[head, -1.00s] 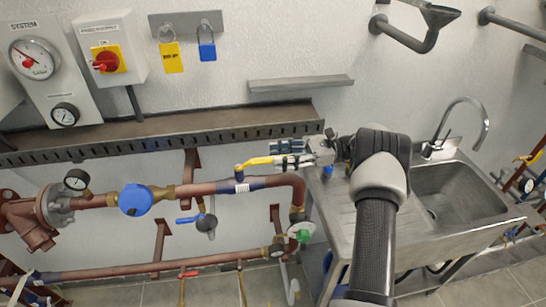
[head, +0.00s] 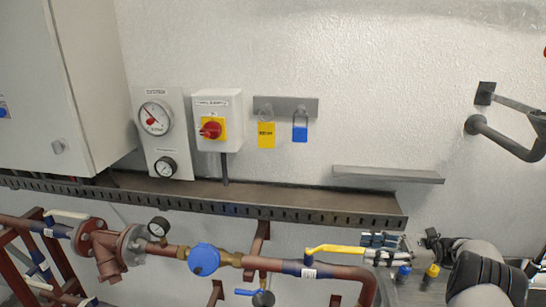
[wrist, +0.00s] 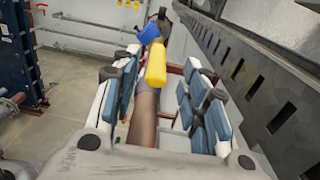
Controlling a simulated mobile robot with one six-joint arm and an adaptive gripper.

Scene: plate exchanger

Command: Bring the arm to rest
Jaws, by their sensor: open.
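My gripper (head: 384,241) is at the lower right of the head view, beside the free end of a yellow valve lever (head: 335,249) on the copper-brown pipe (head: 335,272). In the wrist view my gripper (wrist: 158,95) has its two blue-padded fingers spread wide apart. The yellow lever (wrist: 156,64) shows in the gap between them, with the pipe (wrist: 143,115) below. Nothing is held. I cannot tell whether a finger touches the lever. My arm comes in from the lower right of the head view.
A slotted metal tray (head: 200,200) runs along the wall above the pipe; it also passes close right of the fingers in the wrist view (wrist: 240,75). A blue round device (head: 204,260) sits on the pipe.

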